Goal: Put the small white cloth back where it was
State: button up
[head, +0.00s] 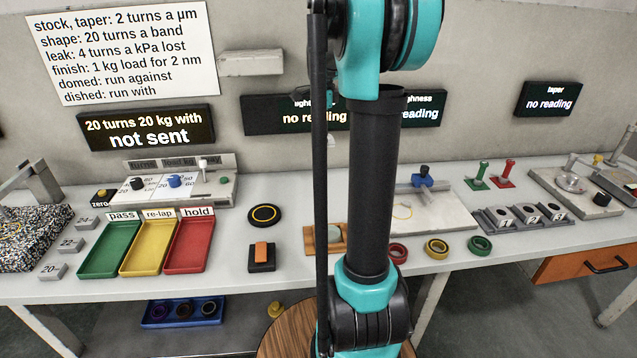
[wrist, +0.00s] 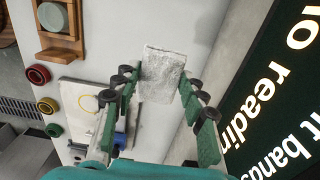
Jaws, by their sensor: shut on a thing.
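The small white cloth (wrist: 162,75) shows in the wrist view as a pale, rough-textured rectangle. It sits between the tips of my gripper (wrist: 158,88), whose green-padded fingers are closed on its sides. The gripper holds it over the back strip of the white bench, beside the wall and the dark display panels. In the head view my arm stands in the middle and hides most of the gripper and cloth.
A wooden holder with a round disc (wrist: 54,18) and red (wrist: 38,75), yellow (wrist: 46,105) and green rings lie along the bench front. A pale plate with a blue-topped device (head: 424,200) stands near the wall. Green, yellow and red trays (head: 189,246) are at left.

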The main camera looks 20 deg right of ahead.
aim_at(322, 190)
notch_tip(322, 190, down, 18)
jog(key=shift+r, duration=0.25)
jog(key=shift+f, duration=0.15)
jog(key=o, duration=1.1)
notch_tip(322, 190, up, 12)
jog(key=shift+a+r, duration=0.1)
jog(key=shift+r, duration=0.1)
